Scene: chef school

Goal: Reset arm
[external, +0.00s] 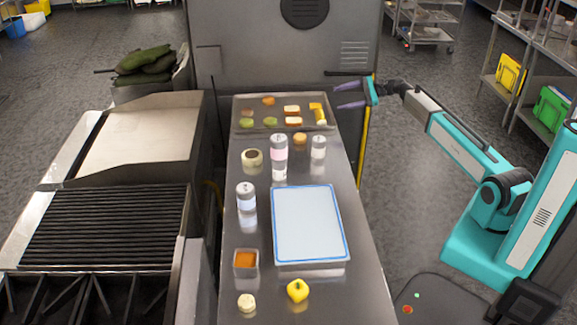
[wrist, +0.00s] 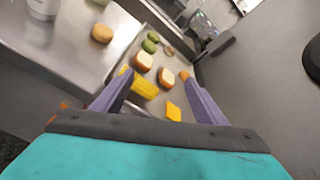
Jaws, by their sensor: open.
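My arm stands at the right in the external view, folded out toward the counter. My gripper (external: 349,97) is open and empty, held beside the far right end of the steel counter (external: 345,197). In the wrist view my gripper (wrist: 155,97) shows two purple fingers spread apart with nothing held between them. Beyond them lies the tray (external: 257,107) with several food pieces, including a yellow item (external: 317,112) near its right edge. The yellow item also shows in the wrist view (wrist: 145,86).
A grill (external: 105,228) is at left. Shelves (external: 535,60) stand at right, with open floor between.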

